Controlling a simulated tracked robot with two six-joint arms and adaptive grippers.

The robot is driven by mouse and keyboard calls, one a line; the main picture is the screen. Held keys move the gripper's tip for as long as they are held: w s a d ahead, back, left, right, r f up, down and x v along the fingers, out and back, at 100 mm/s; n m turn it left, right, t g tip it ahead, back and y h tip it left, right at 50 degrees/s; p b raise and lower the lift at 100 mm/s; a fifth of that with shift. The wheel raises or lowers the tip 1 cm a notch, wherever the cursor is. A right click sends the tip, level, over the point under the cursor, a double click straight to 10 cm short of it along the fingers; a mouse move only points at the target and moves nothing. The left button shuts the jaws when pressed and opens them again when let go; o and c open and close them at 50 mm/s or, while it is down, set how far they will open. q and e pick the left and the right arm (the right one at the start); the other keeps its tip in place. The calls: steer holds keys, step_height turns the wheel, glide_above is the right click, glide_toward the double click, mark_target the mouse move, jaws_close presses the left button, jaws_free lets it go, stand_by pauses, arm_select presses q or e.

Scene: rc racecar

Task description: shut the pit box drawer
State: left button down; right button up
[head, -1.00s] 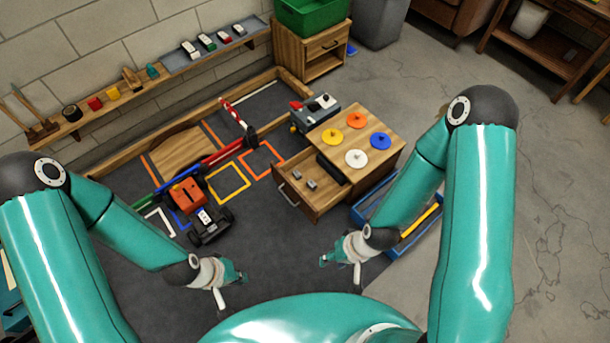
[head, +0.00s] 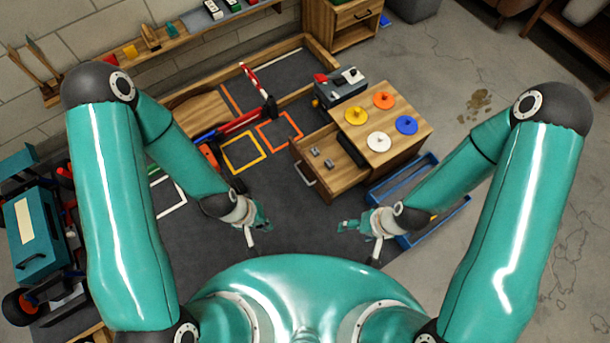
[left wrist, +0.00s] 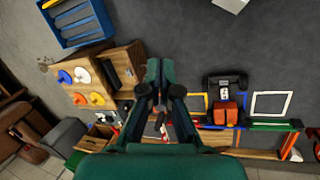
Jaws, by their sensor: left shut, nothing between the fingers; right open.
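The wooden pit box (head: 410,153) stands right of centre in the head view, with coloured discs on top. Its drawer (head: 348,181) is pulled out to the left, with small grey pieces inside and a dark handle (head: 304,174) on its front. My left gripper (head: 264,222) is shut and empty, below and left of the drawer, apart from it. Its closed fingers (left wrist: 159,72) also show in the left wrist view, beside the pit box (left wrist: 122,66). My right gripper (head: 343,226) is open and empty, below the drawer, its fingers small in view.
A blue crate (head: 440,208) lies right of the pit box. A grey and red device (head: 338,88) stands behind it. Marked squares (head: 243,152) and a striped barrier (head: 257,92) lie left. My left arm mostly hides an orange vehicle, seen in the left wrist view (left wrist: 225,114).

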arm_select(q)
steer(key=w+a+f+n+b, duration=0.1)
steer(key=w+f+n+b, duration=0.15)
steer(key=f+b, duration=0.35)
steer(key=w+f+n+b, duration=0.2)
steer(key=f+n+b, duration=0.15)
steer(key=f, duration=0.45)
steer(key=n+t+h+b, duration=0.45)
steer(key=n+b, duration=1.15)
steer(key=b, duration=0.7)
glide_toward(313, 174)
steer(key=shift+y, duration=0.45)
steer(key=shift+d+r+x, duration=0.1)
steer(key=shift+d+x, duration=0.1)
steer(key=shift+x, duration=0.7)
steer(key=shift+d+r+x, duration=0.15)
steer(key=shift+x, duration=0.8)
steer(key=shift+d+r+x, duration=0.1)
steer(key=shift+d+x, duration=0.1)
steer(key=shift+x, duration=0.7)
steer(key=shift+s, duration=0.1)
